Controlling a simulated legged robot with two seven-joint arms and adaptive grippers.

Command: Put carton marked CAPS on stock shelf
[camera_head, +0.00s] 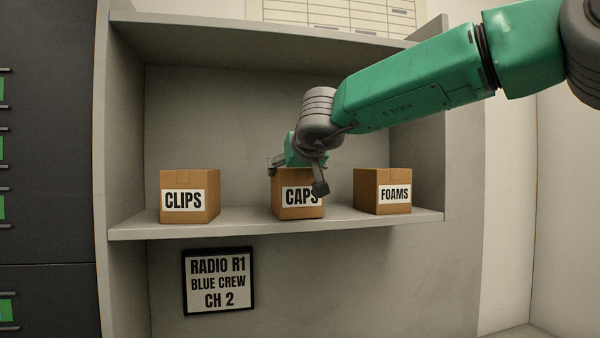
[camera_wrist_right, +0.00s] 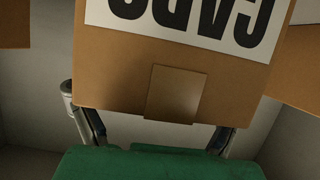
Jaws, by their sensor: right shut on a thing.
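The carton marked CAPS (camera_head: 290,207) is on the stock shelf (camera_head: 240,226), in the middle between two other cartons. It looks upright. My right gripper (camera_head: 296,180) comes down on it from above and is shut on it, with one finger at its left side and one across its front right. In the right wrist view the CAPS carton (camera_wrist_right: 190,75) fills the middle, with its label upside down, between my two fingers (camera_wrist_right: 155,125). Whether its base presses on the shelf board is hard to tell. My left gripper is not in view.
A carton marked CLIPS (camera_head: 190,195) stands to the left on the same shelf, and one marked FOAMS (camera_head: 383,190) to the right, with gaps between. A framed sign reading RADIO R1 BLUE CREW CH 2 (camera_head: 218,281) is below. An upper shelf board (camera_head: 270,42) is overhead.

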